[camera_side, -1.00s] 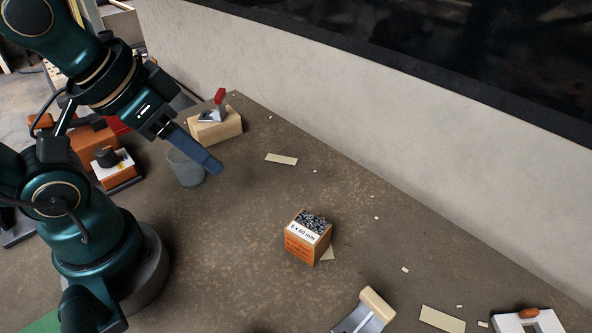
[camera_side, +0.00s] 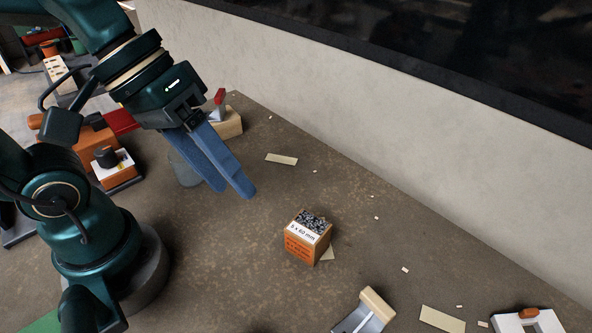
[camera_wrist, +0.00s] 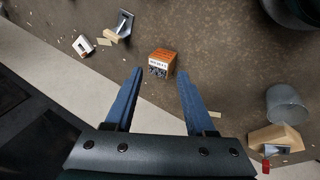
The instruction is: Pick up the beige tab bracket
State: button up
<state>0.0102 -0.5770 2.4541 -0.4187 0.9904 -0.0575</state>
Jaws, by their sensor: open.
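Several flat beige pieces lie on the brown table, and I cannot tell for certain which is the beige tab bracket. One thin beige piece (camera_side: 281,159) lies near the wall. A larger one (camera_side: 442,319) lies at the front right. My gripper (camera_side: 235,191) is open and empty, above the table and left of the box in the side view. In the wrist view, the fingers of my gripper (camera_wrist: 160,82) are apart, with the box (camera_wrist: 161,63) showing beyond their tips.
A grey cup (camera_side: 186,170) and a wooden block with a red-handled fitting (camera_side: 232,124) stand behind my gripper. A wooden-handled metal tool (camera_side: 376,303) and a white piece with an orange handle (camera_side: 528,322) lie at the front. A pale wall (camera_side: 400,130) borders the table.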

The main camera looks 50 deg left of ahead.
jog(key=w+d+n+g+h, duration=0.4)
jog(key=w+d+n+h, duration=0.3)
jog(key=d, duration=0.3)
notch_tip(320, 180, down, 5)
jog(key=w+d+n+h, duration=0.2)
jog(key=n, duration=0.5)
send_near(391, 316)
jog(key=shift+w+d, duration=0.15)
jog(key=shift+w, duration=0.25)
jog(key=shift+s+d+f+g, duration=0.1)
jog(key=shift+s+f+g, duration=0.05)
jog(key=shift+f+g, duration=0.15)
jog(key=shift+s+d+f, duration=0.1)
jog(key=shift+d, duration=0.25)
jog(key=x, duration=0.5)
jog(key=shift+d, duration=0.3)
jog(key=shift+x, duration=2.8)
jog(key=shift+a+f, duration=0.1)
jog(key=shift+f, duration=0.05)
grip_shut()
